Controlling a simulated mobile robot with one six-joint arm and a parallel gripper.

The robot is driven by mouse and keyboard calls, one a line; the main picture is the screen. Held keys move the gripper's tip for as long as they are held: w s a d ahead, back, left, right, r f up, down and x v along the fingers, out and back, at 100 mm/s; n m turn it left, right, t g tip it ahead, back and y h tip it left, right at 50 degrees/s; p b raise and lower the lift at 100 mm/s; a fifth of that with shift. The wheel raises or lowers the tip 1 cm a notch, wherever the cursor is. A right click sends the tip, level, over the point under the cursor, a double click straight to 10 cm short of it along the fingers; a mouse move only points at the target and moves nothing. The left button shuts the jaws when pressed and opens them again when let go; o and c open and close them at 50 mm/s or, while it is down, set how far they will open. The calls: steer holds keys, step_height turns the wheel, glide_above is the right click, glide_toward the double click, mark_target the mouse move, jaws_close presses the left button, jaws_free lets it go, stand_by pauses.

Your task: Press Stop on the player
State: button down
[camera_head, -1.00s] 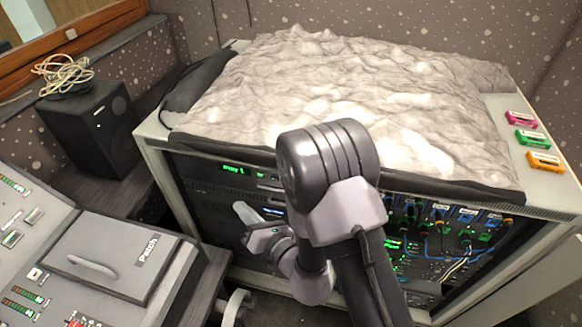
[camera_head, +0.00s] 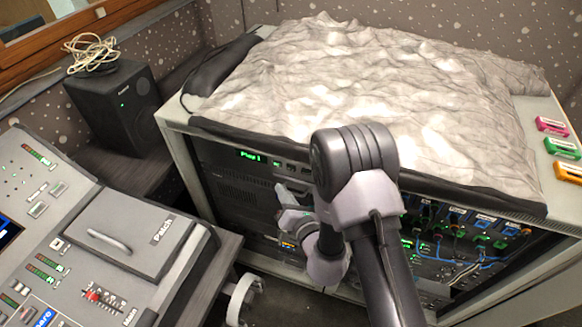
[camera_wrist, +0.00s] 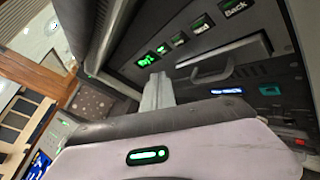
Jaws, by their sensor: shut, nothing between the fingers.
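The player is a dark unit with a green display (camera_head: 251,156) reading "Play 1", at the top left of the rack front. In the wrist view its panel (camera_wrist: 270,58) shows a row of small green-lit buttons (camera_wrist: 162,49). One at the far end reads "Back". The other labels are too small or slanted to read, so I cannot tell which is Stop. My gripper (camera_head: 284,194) is shut and empty, in front of the rack below and right of the display. In the wrist view my gripper's fingers (camera_wrist: 158,88) point towards the panel, just below the nearest lit button. I cannot tell whether they touch it.
A grey crumpled cover (camera_head: 370,80) lies on the rack top. Coloured cassettes (camera_head: 563,147) sit at its right edge. The lighting desk (camera_head: 70,240) is at left, with a black speaker (camera_head: 112,100) behind it. Patch cables (camera_head: 465,245) hang from the rack's right front.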

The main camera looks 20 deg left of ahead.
mark_target(284, 166)
steer(key=shift+w+d+p, duration=0.2)
steer(key=shift+w+p, duration=0.1)
steer(key=shift+w, duration=2)
steer(key=shift+w, duration=0.1)
steer(key=shift+w, duration=0.35)
steer(key=shift+w, duration=0.3)
stand_by(0.5)
steer(key=shift+s, duration=0.75)
steer(key=shift+s+a, duration=0.2)
steer(key=shift+s, duration=2.3)
